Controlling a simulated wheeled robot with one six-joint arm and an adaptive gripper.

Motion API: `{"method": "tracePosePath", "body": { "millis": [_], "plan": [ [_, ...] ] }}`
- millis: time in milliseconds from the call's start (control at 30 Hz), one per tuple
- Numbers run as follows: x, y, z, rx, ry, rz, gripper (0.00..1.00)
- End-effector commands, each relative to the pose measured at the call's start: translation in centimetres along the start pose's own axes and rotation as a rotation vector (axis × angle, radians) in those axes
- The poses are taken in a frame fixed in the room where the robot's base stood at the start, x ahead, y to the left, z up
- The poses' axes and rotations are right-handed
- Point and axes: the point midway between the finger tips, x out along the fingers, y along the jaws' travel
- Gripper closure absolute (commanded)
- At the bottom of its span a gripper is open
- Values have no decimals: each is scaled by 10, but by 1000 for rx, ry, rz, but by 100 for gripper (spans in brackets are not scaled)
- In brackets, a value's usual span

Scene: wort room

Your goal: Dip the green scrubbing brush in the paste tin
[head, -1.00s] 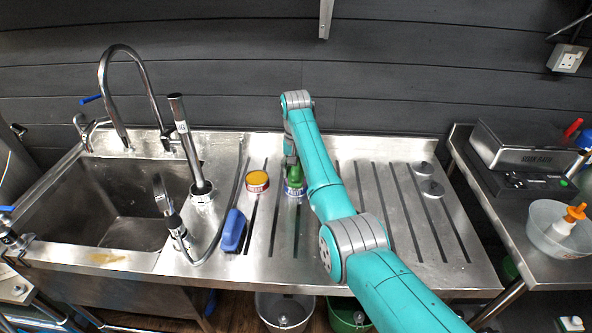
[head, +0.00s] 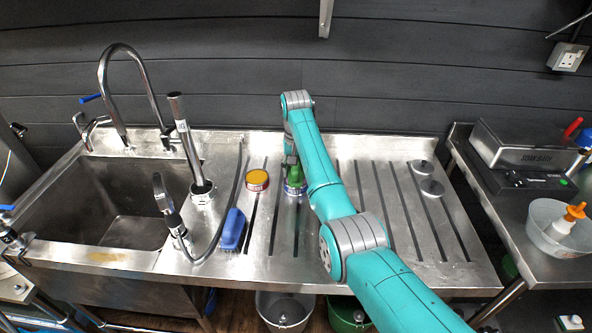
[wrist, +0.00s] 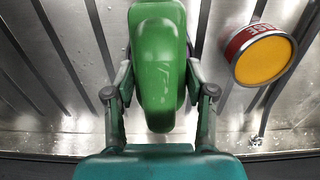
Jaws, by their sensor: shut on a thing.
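The green scrubbing brush (head: 294,176) is held in my gripper (head: 290,160) over the steel drainboard. In the wrist view my gripper (wrist: 160,100) has its fingers on both sides of the smooth green brush body (wrist: 158,60). A red-labelled tin with a yellow-orange top (head: 257,180) stands to the left, apart from the brush. It also shows in the wrist view (wrist: 262,55).
A blue brush (head: 233,229) lies on the drainboard (head: 385,240), near the sink (head: 125,200) and its spray hose. A side table holds a metal box (head: 525,145) and a plastic bowl (head: 560,230).

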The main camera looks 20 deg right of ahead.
Motion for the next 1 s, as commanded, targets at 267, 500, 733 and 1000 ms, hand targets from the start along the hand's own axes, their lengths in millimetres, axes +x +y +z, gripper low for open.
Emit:
{"method": "tracePosePath", "body": {
  "millis": [267, 500, 733, 1000],
  "plan": [
    [2, 0, 0, 0, -2, 1, 73],
    [-10, 0, 0, 0, 1, 0, 73],
    [-26, 0, 0, 0, 0, 0, 73],
    [-45, 0, 0, 0, 2, 0, 73]
  ]
}}
